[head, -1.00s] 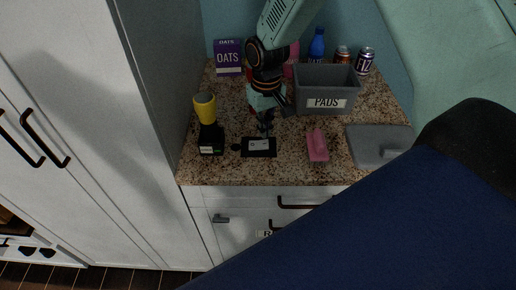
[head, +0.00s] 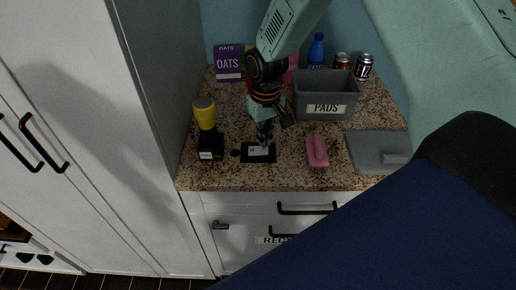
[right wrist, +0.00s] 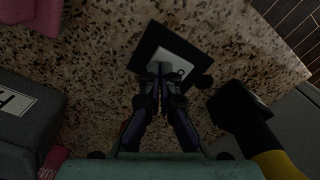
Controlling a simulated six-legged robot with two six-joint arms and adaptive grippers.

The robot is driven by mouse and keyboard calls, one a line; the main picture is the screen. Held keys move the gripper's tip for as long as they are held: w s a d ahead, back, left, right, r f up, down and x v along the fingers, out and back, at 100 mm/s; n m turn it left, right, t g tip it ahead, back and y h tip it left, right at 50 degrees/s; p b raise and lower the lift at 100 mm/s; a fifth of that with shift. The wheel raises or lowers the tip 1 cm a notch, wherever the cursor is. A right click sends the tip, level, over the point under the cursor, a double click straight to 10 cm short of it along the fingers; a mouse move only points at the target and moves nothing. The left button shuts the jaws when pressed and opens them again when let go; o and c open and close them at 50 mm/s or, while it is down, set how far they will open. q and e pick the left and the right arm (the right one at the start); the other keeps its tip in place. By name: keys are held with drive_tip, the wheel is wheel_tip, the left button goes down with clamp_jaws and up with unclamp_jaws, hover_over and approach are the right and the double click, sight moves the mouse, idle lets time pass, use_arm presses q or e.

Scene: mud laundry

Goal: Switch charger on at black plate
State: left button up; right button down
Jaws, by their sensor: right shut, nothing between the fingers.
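The black plate (head: 259,153) lies flat on the speckled counter and carries a light grey card-like piece (head: 259,150) with a small dark ring mark on it. My right gripper (head: 265,146) points down over the plate with its fingers together and empty. In the right wrist view, the fingertips (right wrist: 160,68) overlap the near edge of the grey piece (right wrist: 172,60) on the black plate (right wrist: 150,42). I cannot tell whether they touch it. A small dark round knob (right wrist: 204,82) sits at the plate's edge. My left gripper is not in view.
A black and yellow tool (head: 207,128) stands left of the plate. A pink brush-like item (head: 317,151) and a grey lidded slab (head: 378,152) lie to the right. A grey PADS bin (head: 326,108), an oats box (head: 228,64) and cans (head: 364,66) stand behind.

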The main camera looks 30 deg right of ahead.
drive_tip(key=shift+f+b, duration=0.55)
drive_tip(key=shift+f, duration=0.5)
idle(1.2)
drive_tip(key=shift+r, duration=0.1)
wheel_tip(320, 180, up, 7)
drive_tip(key=p, duration=0.7)
idle(0.6)
